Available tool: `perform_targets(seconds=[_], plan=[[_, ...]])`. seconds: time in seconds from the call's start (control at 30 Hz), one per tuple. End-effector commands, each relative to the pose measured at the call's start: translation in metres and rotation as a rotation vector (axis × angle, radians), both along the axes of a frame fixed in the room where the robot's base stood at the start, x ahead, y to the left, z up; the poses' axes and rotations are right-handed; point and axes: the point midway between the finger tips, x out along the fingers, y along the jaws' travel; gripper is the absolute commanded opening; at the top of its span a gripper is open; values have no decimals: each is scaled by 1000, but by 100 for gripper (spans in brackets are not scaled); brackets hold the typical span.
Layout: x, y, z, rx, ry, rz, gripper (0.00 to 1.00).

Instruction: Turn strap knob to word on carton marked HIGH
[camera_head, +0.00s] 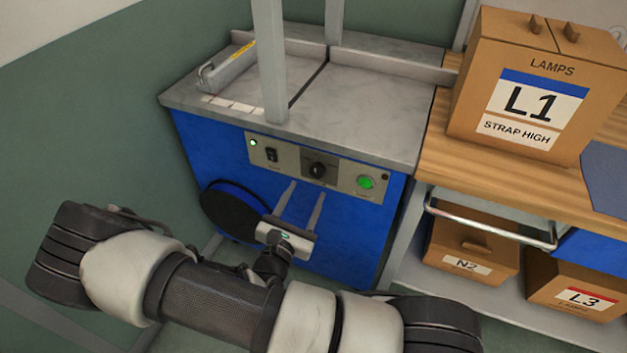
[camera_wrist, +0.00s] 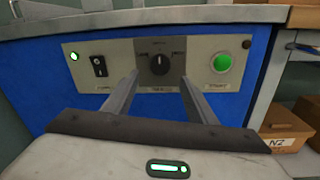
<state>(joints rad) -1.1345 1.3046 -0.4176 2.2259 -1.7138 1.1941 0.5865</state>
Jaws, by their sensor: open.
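The strap knob (camera_head: 317,170) is a black round dial on the grey control panel of the blue strapping machine. In the wrist view the knob (camera_wrist: 159,64) sits between and beyond my fingertips, its white pointer mark near the top; the small words around it are too small to read. My gripper (camera_head: 305,190) is open and empty in front of the panel, just below the knob; it also shows in the wrist view (camera_wrist: 159,78). No contact with the knob is visible. The carton (camera_head: 530,85) on the wooden bench reads LAMPS, L1 and STRAP HIGH.
On the panel, a black switch (camera_head: 271,155) and lit green lamp (camera_head: 253,142) are left of the knob, a green button (camera_head: 365,182) right. A black reel (camera_head: 236,211) is below left.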

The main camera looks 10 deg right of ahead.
Motion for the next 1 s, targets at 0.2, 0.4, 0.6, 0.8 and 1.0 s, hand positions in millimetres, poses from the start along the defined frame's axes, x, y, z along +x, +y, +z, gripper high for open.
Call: perform_targets(seconds=[0.2, 0.4, 0.6, 0.8, 1.0], plan=[[35, -24, -1, -1, -1, -3, 52], [53, -34, -1, 0, 0, -1, 52], [58, -37, 0, 0, 0, -1, 52], [57, -37, 0, 0, 0, -1, 45], [57, -36, 0, 0, 0, -1, 11]])
